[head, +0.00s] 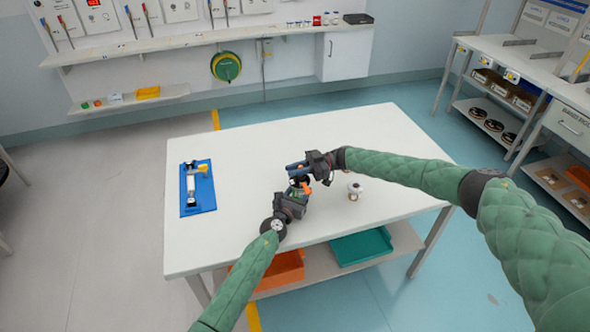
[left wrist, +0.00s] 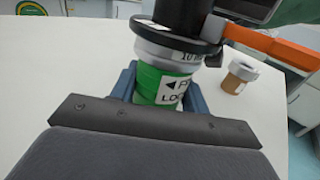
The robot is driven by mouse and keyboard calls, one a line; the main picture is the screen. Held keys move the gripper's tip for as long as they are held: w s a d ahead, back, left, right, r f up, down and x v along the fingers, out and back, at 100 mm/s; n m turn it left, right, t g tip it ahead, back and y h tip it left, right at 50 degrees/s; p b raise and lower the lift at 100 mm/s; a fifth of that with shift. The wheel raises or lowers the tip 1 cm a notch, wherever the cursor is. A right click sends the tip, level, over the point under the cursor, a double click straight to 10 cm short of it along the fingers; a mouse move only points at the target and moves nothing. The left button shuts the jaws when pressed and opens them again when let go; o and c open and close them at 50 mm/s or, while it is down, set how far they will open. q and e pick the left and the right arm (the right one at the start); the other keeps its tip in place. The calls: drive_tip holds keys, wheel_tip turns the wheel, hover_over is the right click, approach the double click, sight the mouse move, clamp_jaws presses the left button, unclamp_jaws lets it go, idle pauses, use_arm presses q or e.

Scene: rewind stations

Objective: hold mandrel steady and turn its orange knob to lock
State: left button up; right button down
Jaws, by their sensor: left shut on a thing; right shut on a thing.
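The mandrel (left wrist: 158,84) stands upright over the white table, with a green lower body, a silver marked collar and a dark flange on top. A label with an arrow and partly hidden lettering is on the green part. My left gripper (head: 299,187) is shut around the green body, its blue fingers on both sides in the left wrist view (left wrist: 158,90). The orange knob (left wrist: 268,46) has an arm reaching right from the mandrel's top; it also shows in the head view (head: 307,188). My right gripper (head: 299,168) is shut at the knob from above; its exact contact is hidden.
A blue fixture board (head: 207,198) lies at the table's left. Orange (head: 285,268) and teal (head: 360,247) bins sit on the shelf below. The table's back is clear.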

use_arm(q)
drive_tip(key=shift+a, duration=0.1)
use_arm(e)
drive_tip(key=shift+d+f+n+g+h, duration=0.15)
drive_tip(key=shift+n+g+h, duration=0.3)
drive_tip(key=shift+g, duration=0.35)
drive_tip(key=c, duration=1.3)
unclamp_jaws()
drive_tip(key=shift+c, duration=0.2)
drive_tip(key=v, duration=1.2)
drive_tip(key=shift+f, duration=0.1)
use_arm(q)
drive_tip(key=o, duration=1.2)
drive_tip(key=shift+s, duration=0.1)
